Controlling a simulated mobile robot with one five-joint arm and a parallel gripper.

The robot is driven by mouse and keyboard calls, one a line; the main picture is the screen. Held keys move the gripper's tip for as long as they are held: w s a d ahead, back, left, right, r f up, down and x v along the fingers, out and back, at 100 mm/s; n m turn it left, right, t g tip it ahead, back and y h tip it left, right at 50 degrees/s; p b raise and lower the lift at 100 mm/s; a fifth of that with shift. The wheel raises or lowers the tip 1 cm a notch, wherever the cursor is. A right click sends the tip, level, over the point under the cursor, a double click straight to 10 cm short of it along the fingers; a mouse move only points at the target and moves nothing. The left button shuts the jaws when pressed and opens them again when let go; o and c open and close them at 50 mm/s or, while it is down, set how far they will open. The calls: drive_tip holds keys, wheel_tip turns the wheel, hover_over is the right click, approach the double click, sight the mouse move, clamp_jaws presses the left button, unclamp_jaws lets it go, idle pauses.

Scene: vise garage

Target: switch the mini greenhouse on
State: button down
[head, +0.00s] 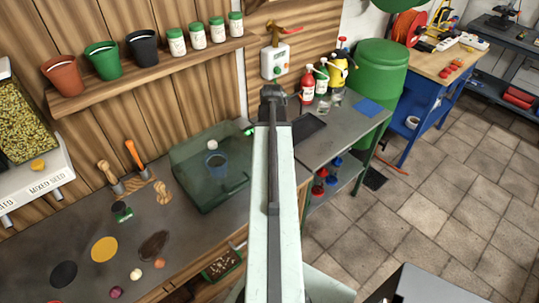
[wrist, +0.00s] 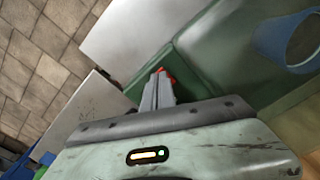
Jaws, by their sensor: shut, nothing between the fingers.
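The mini greenhouse, a translucent green box (head: 200,190), stands on the grey bench left of my arm in the head view. A blue pot (head: 215,163) and a small white item (head: 213,144) show inside its outline. A small bright green spot (head: 248,132) shows at its back right corner, close to my arm. In the wrist view the greenhouse (wrist: 215,50) fills the upper right. My gripper (wrist: 161,78) is shut and empty, its tips over or against the green casing beside a small red part (wrist: 167,71). Whether they touch is unclear. My arm hides part of the greenhouse's right side.
Right of my arm are a dark tray (head: 309,130), a red bottle (head: 307,85) and other bottles. Tools, discs and a shelf of pots lie left. The tiled floor at right is open.

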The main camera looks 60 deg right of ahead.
drive_tip(key=shift+f+b, duration=0.5)
drive_tip(key=shift+f, duration=0.05)
drive_tip(key=shift+r, duration=0.15)
wheel_tip(320, 180, up, 7)
drive_tip(key=p, duration=0.7)
idle(0.4)
